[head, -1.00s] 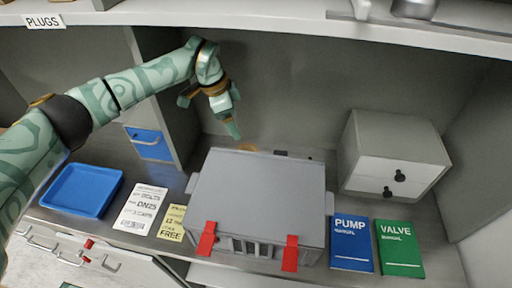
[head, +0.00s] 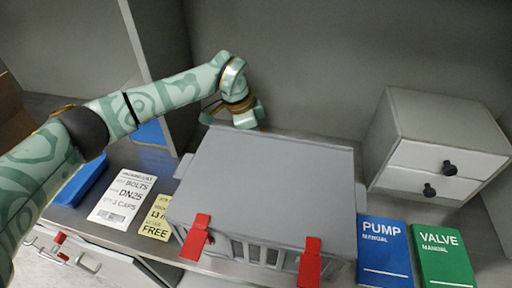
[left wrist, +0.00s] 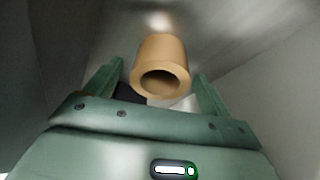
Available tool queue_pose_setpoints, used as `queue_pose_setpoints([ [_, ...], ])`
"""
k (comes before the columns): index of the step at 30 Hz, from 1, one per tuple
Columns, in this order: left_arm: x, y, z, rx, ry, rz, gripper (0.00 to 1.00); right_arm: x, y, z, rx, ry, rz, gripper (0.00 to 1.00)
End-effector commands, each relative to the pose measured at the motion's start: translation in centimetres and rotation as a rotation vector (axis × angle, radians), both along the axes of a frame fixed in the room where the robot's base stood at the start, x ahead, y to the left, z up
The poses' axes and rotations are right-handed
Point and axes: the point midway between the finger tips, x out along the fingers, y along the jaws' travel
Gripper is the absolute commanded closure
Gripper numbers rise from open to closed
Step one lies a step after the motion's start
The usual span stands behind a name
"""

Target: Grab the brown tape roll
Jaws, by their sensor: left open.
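The brown tape roll (left wrist: 160,68) shows in the left wrist view, its open end facing the camera, between the two fingers of my left gripper (left wrist: 158,80). The fingers stand apart on either side of it, and I cannot tell whether they touch it. In the head view my left gripper (head: 240,115) reaches down behind the grey case, and its fingertips are largely hidden. The tape roll is hidden in the head view. My right gripper is not in view.
A grey case (head: 265,180) with red latches stands in front of my left gripper. A drawer unit (head: 440,150), a blue pump manual (head: 385,250) and a green valve manual (head: 443,255) are at the right. A blue tray (head: 82,182) and paper labels (head: 125,197) lie at the left.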

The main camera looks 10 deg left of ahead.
Motion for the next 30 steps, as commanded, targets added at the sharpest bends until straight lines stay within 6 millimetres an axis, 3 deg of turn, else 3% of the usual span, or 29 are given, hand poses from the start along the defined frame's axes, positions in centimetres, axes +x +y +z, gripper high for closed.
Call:
queue_pose_setpoints([
  [1, 0.1, -0.2, -1.7, 0.000, 0.006, -0.002, 0.17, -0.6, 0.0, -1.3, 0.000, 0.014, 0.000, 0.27],
  [2, 0.2, -0.3, -2.0, 0.000, 0.005, -0.001, 0.17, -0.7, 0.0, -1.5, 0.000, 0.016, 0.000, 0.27],
  [10, 0.2, -0.4, -1.5, -0.001, -0.001, 0.000, 0.17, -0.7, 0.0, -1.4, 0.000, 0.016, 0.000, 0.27],
  [15, 0.2, -0.4, -1.5, -0.001, 0.000, 0.000, 0.65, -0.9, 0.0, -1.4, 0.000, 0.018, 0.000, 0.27],
  [16, 0.2, -0.4, -1.5, 0.000, 0.000, 0.000, 0.68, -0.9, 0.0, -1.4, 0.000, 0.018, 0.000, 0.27],
  [25, 0.2, -0.4, -1.1, 0.000, -0.001, -0.001, 0.68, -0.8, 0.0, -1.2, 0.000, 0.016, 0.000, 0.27],
  [30, 0.2, -0.4, 2.2, 0.001, -0.007, 0.000, 0.68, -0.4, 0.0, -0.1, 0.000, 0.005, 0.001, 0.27],
])
